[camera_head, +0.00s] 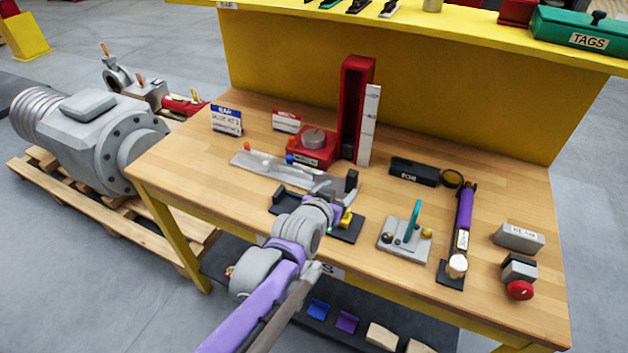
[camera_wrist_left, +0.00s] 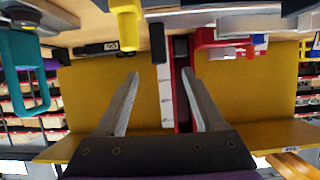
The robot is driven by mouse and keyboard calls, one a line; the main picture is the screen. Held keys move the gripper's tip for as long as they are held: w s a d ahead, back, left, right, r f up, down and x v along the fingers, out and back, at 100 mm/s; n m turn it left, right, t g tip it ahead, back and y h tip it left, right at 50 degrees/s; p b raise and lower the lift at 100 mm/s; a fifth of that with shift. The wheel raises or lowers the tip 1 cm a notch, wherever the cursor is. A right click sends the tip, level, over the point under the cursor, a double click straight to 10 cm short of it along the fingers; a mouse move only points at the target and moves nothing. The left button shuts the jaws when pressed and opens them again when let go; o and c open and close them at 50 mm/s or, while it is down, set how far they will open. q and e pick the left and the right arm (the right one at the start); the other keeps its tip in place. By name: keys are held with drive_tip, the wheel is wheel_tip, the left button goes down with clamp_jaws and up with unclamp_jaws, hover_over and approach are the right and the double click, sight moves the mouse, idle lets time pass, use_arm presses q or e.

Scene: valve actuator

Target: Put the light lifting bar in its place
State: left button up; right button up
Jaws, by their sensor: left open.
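A long light-grey bar (camera_head: 268,171), which looks like the lifting bar, lies on the wooden bench left of centre. Its right end is partly covered by my left gripper and dark blocks. It also shows at the top of the left wrist view (camera_wrist_left: 215,17). My left gripper (camera_head: 330,192) is over the bench near the bar's right end. In the left wrist view its two fingers (camera_wrist_left: 160,74) stand apart with nothing between them. The exact height over the bench is hard to tell. My right gripper is in neither view.
Behind stand a red upright channel (camera_head: 352,105) with a white scale (camera_head: 369,125) and a red block (camera_head: 312,150). A teal-handled plate (camera_head: 403,242) and a purple tool (camera_head: 464,215) are to the right. A yellow shelf (camera_head: 440,30) overhangs the back.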

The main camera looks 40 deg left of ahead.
sight(350, 180)
use_arm(q)
drive_tip(key=shift+w+d, duration=0.2)
drive_tip(key=shift+w, duration=0.15)
drive_tip(key=x, duration=0.4)
drive_tip(key=shift+w+a+f+b, duration=0.15)
drive_tip(key=shift+a+b, duration=0.1)
drive_tip(key=shift+b, duration=0.15)
drive_tip(key=shift+f+b+x, duration=0.2)
drive_tip(key=shift+b+x, duration=0.15)
drive_tip(key=shift+x, duration=2.8)
drive_tip(key=shift+c, duration=0.2)
clamp_jaws()
